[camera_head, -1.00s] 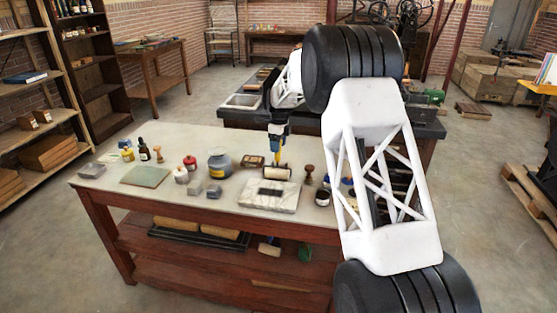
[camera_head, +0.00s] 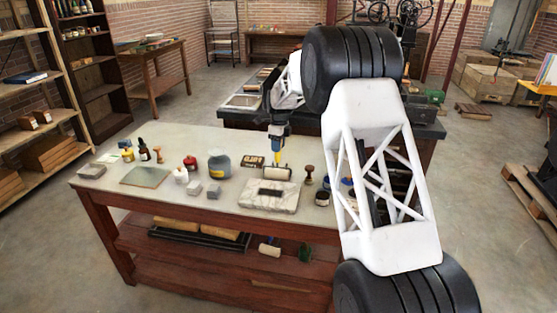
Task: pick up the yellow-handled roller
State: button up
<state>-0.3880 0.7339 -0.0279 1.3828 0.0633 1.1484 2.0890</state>
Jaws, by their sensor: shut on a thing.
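The yellow-handled roller stands upright at the back edge of the pale stone slab, its yellow handle (camera_head: 276,158) up and its pale cylinder (camera_head: 278,173) down. My gripper (camera_head: 277,146) is above it, pointing down, shut on the top of the yellow handle. The fingertips are small and partly merged with the handle in this view. Whether the cylinder touches the table or hangs just above it, I cannot tell.
The stone slab (camera_head: 267,197) with a dark rectangle lies just in front. A stamp (camera_head: 309,174) stands to the right, a lettered block (camera_head: 253,162) and a grey-blue jar (camera_head: 219,165) to the left. Several small bottles and blocks fill the table's left half.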

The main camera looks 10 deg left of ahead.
jog(key=shift+r, duration=0.2)
jog(key=shift+r, duration=1.3)
jog(key=shift+s+r, duration=0.1)
jog(key=shift+r, duration=0.2)
jog(key=s+d, duration=0.3)
jog(key=s, duration=0.4)
jog(key=s+d+r, duration=0.1)
jog(key=s+d, duration=0.2)
jog(key=s, duration=0.4)
jog(key=shift+s+r, duration=0.2)
jog(key=shift+s, duration=0.1)
jog(key=w+a+t, duration=0.1)
jog(key=w+a, duration=0.5)
jog(key=a, duration=0.5)
jog(key=shift+w+r+t, duration=0.25)
jog(key=shift+r+t, duration=0.15)
jog(key=shift+r, duration=0.05)
jog(key=shift+s, duration=0.15)
